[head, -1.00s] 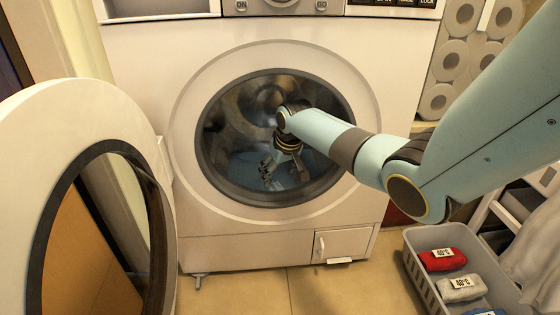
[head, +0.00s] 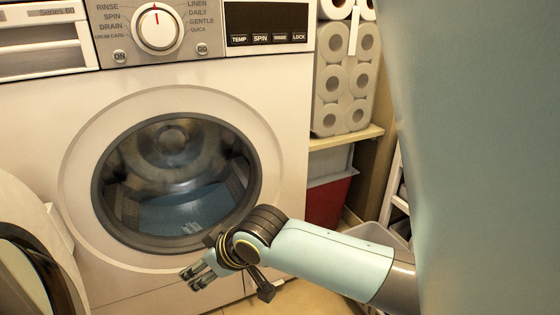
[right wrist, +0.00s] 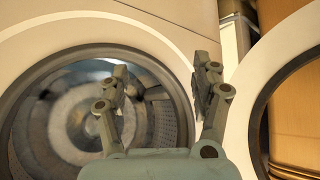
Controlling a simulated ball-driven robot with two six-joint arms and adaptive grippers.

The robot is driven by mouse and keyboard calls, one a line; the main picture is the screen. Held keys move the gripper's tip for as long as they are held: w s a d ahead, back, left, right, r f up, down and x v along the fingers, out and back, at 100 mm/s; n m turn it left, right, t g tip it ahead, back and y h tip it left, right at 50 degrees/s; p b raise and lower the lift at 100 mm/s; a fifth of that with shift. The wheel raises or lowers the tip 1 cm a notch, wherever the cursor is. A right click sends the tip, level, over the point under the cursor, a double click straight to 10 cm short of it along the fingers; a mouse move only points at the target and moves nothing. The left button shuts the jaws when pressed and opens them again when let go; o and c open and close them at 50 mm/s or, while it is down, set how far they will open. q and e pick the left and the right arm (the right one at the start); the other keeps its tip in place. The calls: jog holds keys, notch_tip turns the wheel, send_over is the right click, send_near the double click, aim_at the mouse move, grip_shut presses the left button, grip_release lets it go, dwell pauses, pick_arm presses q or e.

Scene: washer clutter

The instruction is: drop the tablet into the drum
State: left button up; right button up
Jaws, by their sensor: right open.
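The drum (head: 165,150) is open and shows through the round door opening of the white washing machine. A blue area lies at its bottom, with a small pale patch (head: 190,227) at the front. I cannot tell whether that patch is the tablet or a reflection. My right gripper (head: 193,276) is outside the drum, in front of the lower rim of the opening. Its fingers are apart with nothing between them, as the right wrist view (right wrist: 162,72) also shows. The drum (right wrist: 75,120) is behind the left finger there. My left gripper is not in view.
The washer's round door (head: 22,225) stands open at the left. The control panel with its dial (head: 157,28) is above the opening. Toilet rolls (head: 345,80) stand on a shelf at the right, above a red bin (head: 327,202). A grey basket (head: 388,238) is partly hidden behind my arm.

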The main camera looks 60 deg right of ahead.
jog(key=s+a+r, duration=0.1)
jog(key=s, duration=0.9)
jog(key=s+a+r, duration=0.1)
jog(key=s+a, duration=0.1)
jog(key=s, duration=0.7)
jog(key=shift+s+a+r, duration=0.15)
jog(key=shift+s+r, duration=0.25)
